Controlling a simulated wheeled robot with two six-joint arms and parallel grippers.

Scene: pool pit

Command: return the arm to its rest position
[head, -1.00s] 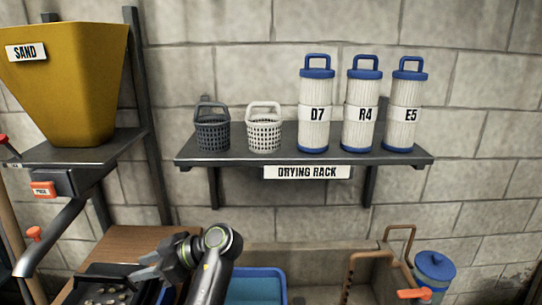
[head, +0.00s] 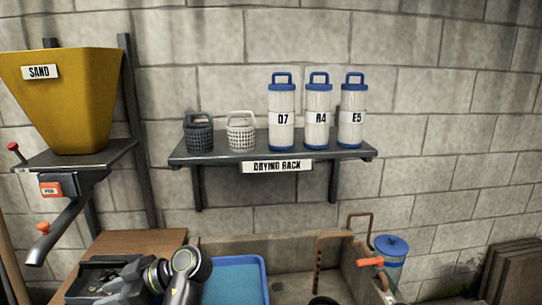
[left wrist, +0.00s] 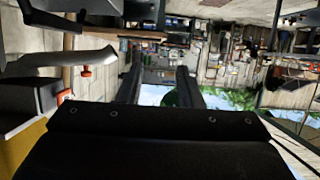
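My left arm shows at the bottom left of the head view, its dark wrist and gripper (head: 112,286) over or in front of a dark tray (head: 100,266) on the wooden bench. The fingertips are hard to make out there. In the left wrist view my left gripper's two dark fingers (left wrist: 158,88) stand apart with only the distant, upside-down room between them. I see nothing held. My right gripper is in neither view.
A yellow sand hopper (head: 68,100) with its chute stands at the left. The drying rack shelf (head: 225,157) holds two baskets and three filters. Below are a blue tub (head: 235,278), a basin (head: 290,250) and a blue-lidded canister (head: 390,262).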

